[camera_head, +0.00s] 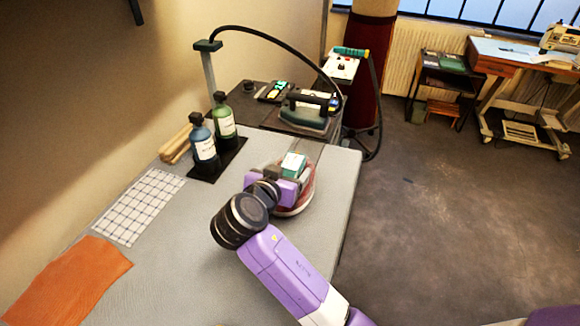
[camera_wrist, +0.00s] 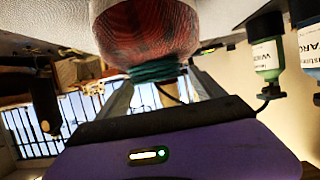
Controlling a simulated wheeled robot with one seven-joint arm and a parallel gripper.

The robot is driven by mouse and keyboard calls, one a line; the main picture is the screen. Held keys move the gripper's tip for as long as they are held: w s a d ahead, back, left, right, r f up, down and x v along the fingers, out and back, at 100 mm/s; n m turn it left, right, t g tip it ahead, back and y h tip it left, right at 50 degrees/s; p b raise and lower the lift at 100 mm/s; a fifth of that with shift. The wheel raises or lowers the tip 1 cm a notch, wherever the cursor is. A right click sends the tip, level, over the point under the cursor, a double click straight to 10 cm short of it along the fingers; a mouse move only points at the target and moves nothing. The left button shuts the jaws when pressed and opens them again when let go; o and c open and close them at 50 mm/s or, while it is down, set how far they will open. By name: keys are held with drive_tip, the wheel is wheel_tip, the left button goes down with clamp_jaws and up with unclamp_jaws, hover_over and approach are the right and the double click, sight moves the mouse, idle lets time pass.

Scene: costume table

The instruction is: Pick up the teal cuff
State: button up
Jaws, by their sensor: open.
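The teal cuff (camera_wrist: 157,71) shows in the wrist view as a wrinkled teal band at the narrow end of a rounded red patterned body (camera_wrist: 145,30). A pale wooden piece shows just beyond the band. My gripper (camera_wrist: 160,84) is open, with one grey finger on each side of the band. I cannot tell whether either finger touches it. In the head view my gripper (camera_head: 286,188) is over the right side of the grey table, in front of the red round thing (camera_head: 305,198).
An iron (camera_head: 306,113) stands behind.

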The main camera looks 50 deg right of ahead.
sight(288, 171)
drive_tip(key=shift+w+d+f, duration=0.15)
drive_tip(key=shift+d+f, duration=0.1)
drive_tip(key=shift+d, duration=0.15)
drive_tip(key=c, duration=1.6)
wheel_tip(288, 171, up, 20)
drive_tip(key=shift+r+b, duration=0.1)
drive_tip(key=shift+b, duration=0.2)
